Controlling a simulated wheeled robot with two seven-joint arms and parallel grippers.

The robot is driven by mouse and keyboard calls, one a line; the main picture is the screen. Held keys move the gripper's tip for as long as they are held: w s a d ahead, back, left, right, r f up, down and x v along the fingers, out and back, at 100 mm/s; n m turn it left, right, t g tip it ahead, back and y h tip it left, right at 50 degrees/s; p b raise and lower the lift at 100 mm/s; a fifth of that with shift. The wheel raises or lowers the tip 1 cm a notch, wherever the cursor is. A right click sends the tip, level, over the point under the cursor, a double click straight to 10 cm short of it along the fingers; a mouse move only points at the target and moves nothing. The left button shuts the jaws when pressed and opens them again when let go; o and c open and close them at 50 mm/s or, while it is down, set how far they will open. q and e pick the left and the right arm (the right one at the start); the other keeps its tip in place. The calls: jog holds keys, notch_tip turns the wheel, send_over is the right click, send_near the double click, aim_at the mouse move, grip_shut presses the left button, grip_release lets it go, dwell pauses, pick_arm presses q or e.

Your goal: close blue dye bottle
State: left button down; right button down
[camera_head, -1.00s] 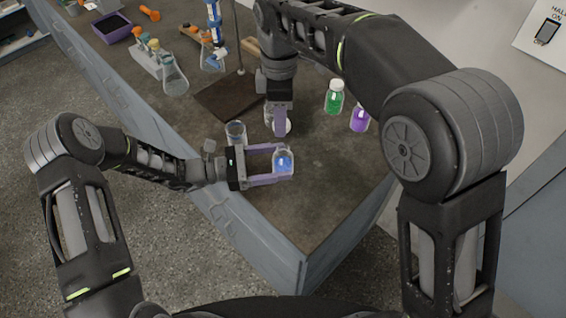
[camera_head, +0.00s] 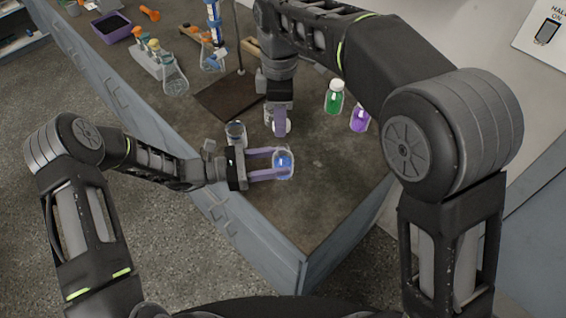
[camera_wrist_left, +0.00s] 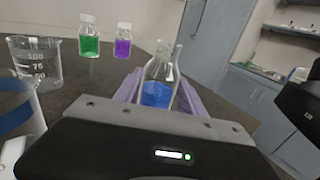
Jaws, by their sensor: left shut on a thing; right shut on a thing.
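The blue dye bottle (camera_head: 284,164) is clear glass with blue liquid and has no cap on its neck; it also shows in the left wrist view (camera_wrist_left: 157,92). It is upright near the table's front edge. My left gripper (camera_head: 280,164) is shut on the bottle, one lilac finger on each side. My right gripper (camera_head: 280,124) points down, above and behind the bottle in the head view. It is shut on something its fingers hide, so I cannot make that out.
A graduated beaker (camera_wrist_left: 36,62) stands near the right gripper. Another clear vessel (camera_head: 235,132) stands beside my left wrist. A green bottle (camera_head: 334,98) and a purple bottle (camera_head: 359,119), both white-capped, stand at the right. Flasks (camera_head: 174,80) are farther back. The front corner is clear.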

send_over(282, 148)
jog(key=shift+f, duration=2.5)
jog(key=shift+f, duration=0.9)
jog(key=shift+f, duration=0.55)
